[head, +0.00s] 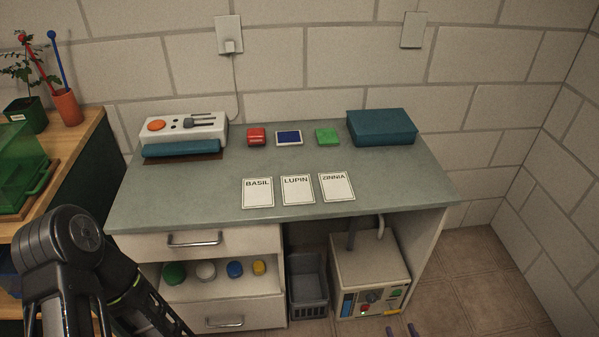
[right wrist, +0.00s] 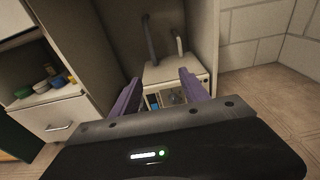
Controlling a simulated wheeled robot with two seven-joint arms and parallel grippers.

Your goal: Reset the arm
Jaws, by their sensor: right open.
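The tips of my right gripper (head: 401,331) show as two purple fingers at the bottom edge of the head view, in front of the desk and below its top. In the right wrist view my right gripper (right wrist: 160,92) is open with nothing between its fingers. Beyond them is the white control box (right wrist: 175,70) under the desk. The fingers appear apart from it. My left arm shows at the lower left of the head view, but its gripper is out of the frame.
The grey-green desk (head: 235,178) carries BASIL (head: 257,198), LUPIN (head: 297,196) and ZINNIA (head: 336,193) cards, small colored blocks and a teal box (head: 381,127). A grey basket (head: 308,291) and the white control box (head: 365,265) stand below. Floor (head: 480,285) at right is clear.

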